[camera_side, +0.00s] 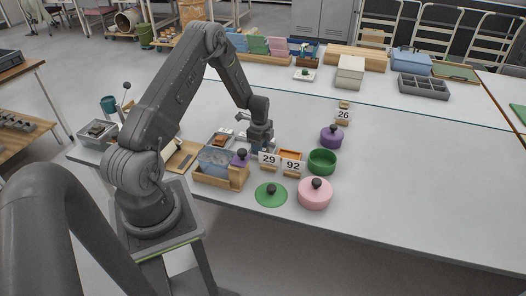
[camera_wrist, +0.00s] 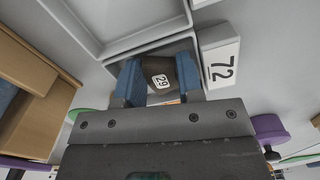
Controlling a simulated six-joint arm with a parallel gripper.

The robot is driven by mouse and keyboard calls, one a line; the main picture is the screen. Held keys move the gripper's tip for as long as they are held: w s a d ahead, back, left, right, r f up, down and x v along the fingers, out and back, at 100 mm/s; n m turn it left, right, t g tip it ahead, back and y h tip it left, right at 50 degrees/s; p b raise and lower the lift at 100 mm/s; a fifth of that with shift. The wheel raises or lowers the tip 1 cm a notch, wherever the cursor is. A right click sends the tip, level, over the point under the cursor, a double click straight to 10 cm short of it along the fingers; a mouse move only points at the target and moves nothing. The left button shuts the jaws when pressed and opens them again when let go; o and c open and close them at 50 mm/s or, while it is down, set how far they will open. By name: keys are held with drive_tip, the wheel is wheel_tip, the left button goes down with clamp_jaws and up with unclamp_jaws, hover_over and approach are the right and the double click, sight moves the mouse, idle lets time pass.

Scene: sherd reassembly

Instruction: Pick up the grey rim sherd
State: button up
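A dark grey piece (camera_wrist: 160,70) with a small white label, which seems to read 29, shows in the wrist view between the blue fingertips of my gripper (camera_wrist: 159,82). One finger is on each side of it, and I see no clear gap. Whether the fingers press on it I cannot tell. The piece lies at or just above a light grey tray (camera_wrist: 118,43). In the side view my gripper (camera_side: 262,146) points down behind the number cards, and the piece is hidden there.
Cards 29 (camera_side: 269,159) and 92 (camera_side: 292,165) stand close in front of my gripper. A wooden bin (camera_side: 212,180), a green bowl (camera_side: 322,161) and a pink lidded pot (camera_side: 314,194) are near. The table's right side is clear.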

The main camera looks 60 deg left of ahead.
drive_tip(key=c, duration=0.3)
